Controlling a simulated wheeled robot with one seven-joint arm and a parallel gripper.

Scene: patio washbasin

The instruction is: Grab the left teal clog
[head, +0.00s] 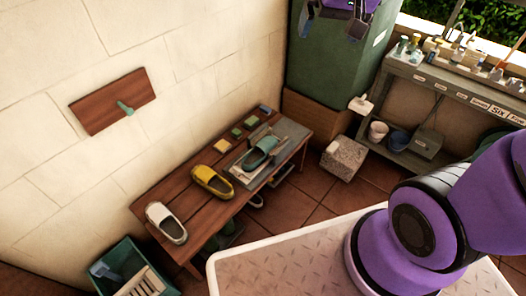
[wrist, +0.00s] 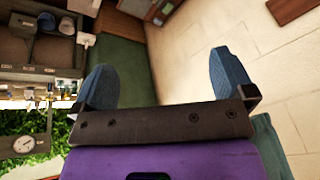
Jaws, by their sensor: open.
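A teal clog (head: 262,150) lies on a grey tray (head: 290,131) at the far right end of the wooden bench. I can make out only one teal clog clearly; a greyish shape beside it is too small to tell. My gripper (head: 331,18) shows at the top of the head view, in front of the green cabinet and apart from the clog. In the wrist view my gripper (wrist: 164,78) has its two blue-grey fingers wide apart with nothing between them. No clog can be made out in the wrist view.
A yellow clog (head: 212,181) and a white clog (head: 166,223) lie on the wooden bench (head: 190,205), left of the teal one. A wall board with a teal peg (head: 124,107) hangs above. A green cabinet (head: 335,60) and a stone block (head: 343,158) stand to the right.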

